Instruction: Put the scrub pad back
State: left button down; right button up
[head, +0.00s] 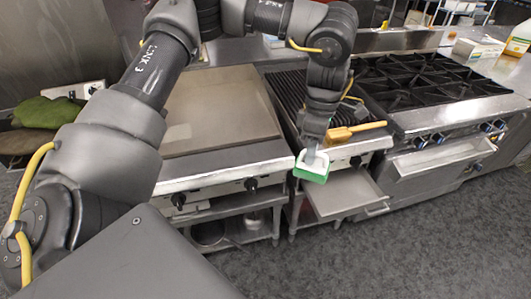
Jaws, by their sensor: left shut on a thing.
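The scrub pad (311,173), white on top with a green rim and underside, hangs tilted in my left gripper (311,152). My left gripper points down and is shut on the pad's upper side. The pad is in the air in front of the grill's front face, above and left of a pulled-out metal tray (352,190). My left arm comes over from the left and hides part of the counter. My right gripper is not in view.
A wooden-handled tool (355,131) lies on the grill's front ledge, beside my left wrist. A flat griddle (215,110) stands left and a burner range (430,80) right. Green and brown cushion-like items (48,113) lie far left. The front floor (400,245) is clear.

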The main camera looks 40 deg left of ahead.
pick_arm(q)
jog(key=w+a+f+n+t+p, duration=0.1)
jog(key=w+a+f+n+t, duration=0.3)
jog(key=n, duration=1.1)
jog(key=w+a+r+n, duration=0.1)
jog(key=w+a+n, duration=0.3)
jog(key=n, duration=1.1)
jog(key=s+a+m, duration=0.4)
jog(key=s+a, duration=0.3)
jog(key=s, duration=0.2)
jog(key=shift+t, duration=0.4)
jog(key=shift+w+a+f+b, duration=0.4)
jog(key=shift+w+a+f, duration=0.9)
jog(key=shift+w+f, duration=0.65)
jog(key=shift+w+a+f+b, duration=0.35)
jog(key=shift+w+a+f, duration=0.9)
jog(key=shift+w+f, duration=0.65)
jog(key=shift+w+a+f+b, duration=0.4)
jog(key=shift+w+a+f, duration=0.9)
jog(key=shift+w+f, duration=0.6)
jog(key=shift+a+f+p, duration=0.1)
jog(key=shift+f+p, duration=0.2)
jog(key=shift+f, duration=0.4)
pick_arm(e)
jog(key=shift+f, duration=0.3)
